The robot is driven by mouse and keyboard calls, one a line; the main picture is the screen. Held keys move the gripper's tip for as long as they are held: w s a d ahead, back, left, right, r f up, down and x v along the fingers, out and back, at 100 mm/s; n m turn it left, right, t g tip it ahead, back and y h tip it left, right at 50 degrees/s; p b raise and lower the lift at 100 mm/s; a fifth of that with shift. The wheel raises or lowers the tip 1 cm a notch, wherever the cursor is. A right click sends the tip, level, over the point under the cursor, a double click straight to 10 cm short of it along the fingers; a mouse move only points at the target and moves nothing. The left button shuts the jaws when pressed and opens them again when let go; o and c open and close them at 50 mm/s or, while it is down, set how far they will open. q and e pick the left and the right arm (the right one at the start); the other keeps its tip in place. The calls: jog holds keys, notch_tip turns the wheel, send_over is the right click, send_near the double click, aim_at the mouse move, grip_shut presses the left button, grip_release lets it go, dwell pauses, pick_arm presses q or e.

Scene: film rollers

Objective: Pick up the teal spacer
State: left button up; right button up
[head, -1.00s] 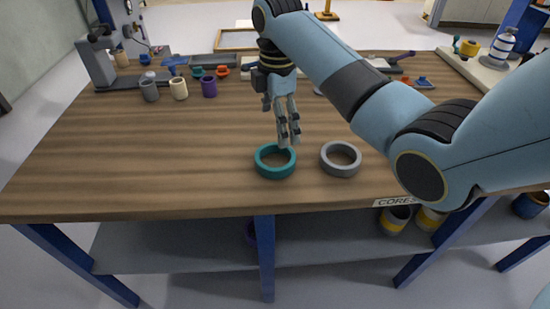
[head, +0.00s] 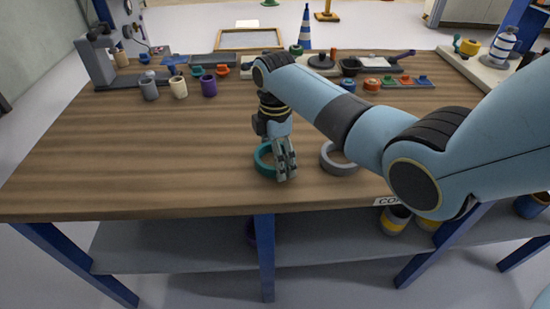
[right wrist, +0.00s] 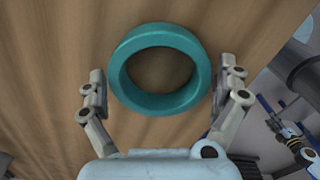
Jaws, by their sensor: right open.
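The teal spacer (head: 263,161) is a ring lying flat on the wooden table near its front edge. In the right wrist view the teal spacer (right wrist: 159,101) shows whole, between the spread fingers. My right gripper (head: 286,174) is open and low over the spacer, covering its right part in the head view. In the right wrist view its fingers (right wrist: 165,75) stand to the left and right of the ring with nothing held; I cannot tell whether they touch it. My left gripper is not in view.
A grey ring (head: 338,160) lies just right of the teal spacer, partly behind my arm. Grey, cream and purple cups (head: 179,88) stand at the back left. Small coloured parts (head: 398,82) stand at the back right.

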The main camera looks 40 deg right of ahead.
jog(key=shift+c, duration=0.4)
jog(key=c, duration=0.9)
jog(key=shift+r, duration=0.1)
